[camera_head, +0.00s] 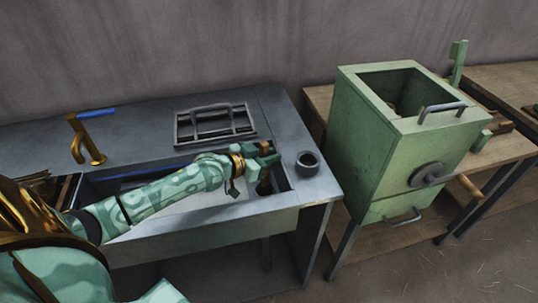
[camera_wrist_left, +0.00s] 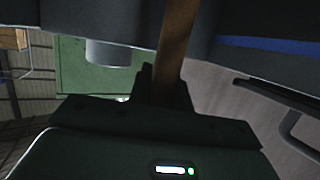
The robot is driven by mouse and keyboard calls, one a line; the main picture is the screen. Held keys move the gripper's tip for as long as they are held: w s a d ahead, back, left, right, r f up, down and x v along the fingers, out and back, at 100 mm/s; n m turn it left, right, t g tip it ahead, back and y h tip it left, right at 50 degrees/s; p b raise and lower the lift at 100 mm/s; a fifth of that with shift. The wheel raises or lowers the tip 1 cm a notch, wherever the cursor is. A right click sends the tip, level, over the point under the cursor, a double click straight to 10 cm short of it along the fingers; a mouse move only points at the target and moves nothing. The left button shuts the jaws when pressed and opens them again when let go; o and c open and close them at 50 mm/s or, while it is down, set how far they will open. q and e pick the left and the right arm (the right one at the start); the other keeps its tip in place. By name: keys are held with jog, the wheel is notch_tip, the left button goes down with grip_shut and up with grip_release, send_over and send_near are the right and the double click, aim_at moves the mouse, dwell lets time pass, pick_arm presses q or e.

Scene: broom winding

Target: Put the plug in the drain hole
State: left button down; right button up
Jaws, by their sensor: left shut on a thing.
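My left gripper (camera_head: 264,164) is over the right end of the sink (camera_head: 180,206). It is shut on a brown, wood-coloured rod (camera_wrist_left: 175,45), which stands out from between the fingers in the left wrist view. The drain hole does not show; my left arm and the sink's front wall cover much of the basin. My right gripper is not in view.
A dark round cup (camera_head: 307,163) stands on the counter just right of the sink. A metal rack (camera_head: 214,124) lies behind the sink. A gold tap (camera_head: 86,145) with a blue handle is at the left. A green metal box (camera_head: 400,150) stands beyond the counter's right end.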

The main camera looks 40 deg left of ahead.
pick_arm(q)
jog(key=shift+f+b, duration=0.45)
jog(key=shift+f, duration=0.1)
jog(key=c, duration=1.6)
grip_release()
jog(key=shift+o, duration=0.2)
jog(key=shift+s, duration=0.1)
